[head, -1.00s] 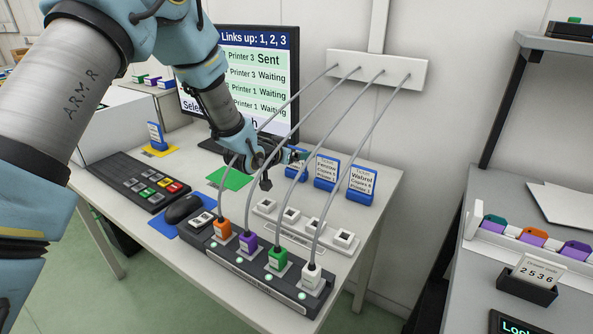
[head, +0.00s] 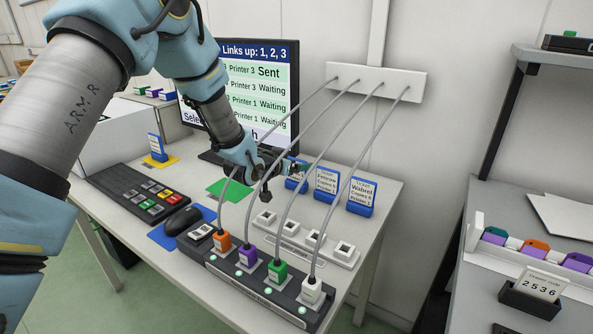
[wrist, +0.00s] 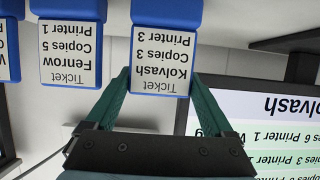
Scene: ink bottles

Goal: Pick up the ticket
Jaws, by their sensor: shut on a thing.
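The Kolvash ticket (wrist: 162,58) is a white card reading "Copies 3, Printer 3" with a blue backing and blue stand. It appears upside down in the wrist view. My gripper (wrist: 160,82) has its dark green fingers at the ticket's two side edges, shut on it. In the head view my gripper (head: 300,168) is at the leftmost ticket of the row, whose blue base (head: 296,185) looks to rest on the desk. Its card is mostly hidden there by my fingers and a cable.
The Fenrow ticket (head: 326,183) and Wabrel ticket (head: 362,193) stand close by to the right. Grey cables run from a wall plate (head: 380,76) to a plug strip (head: 255,279), passing in front of my gripper. The monitor (head: 262,100) stands behind.

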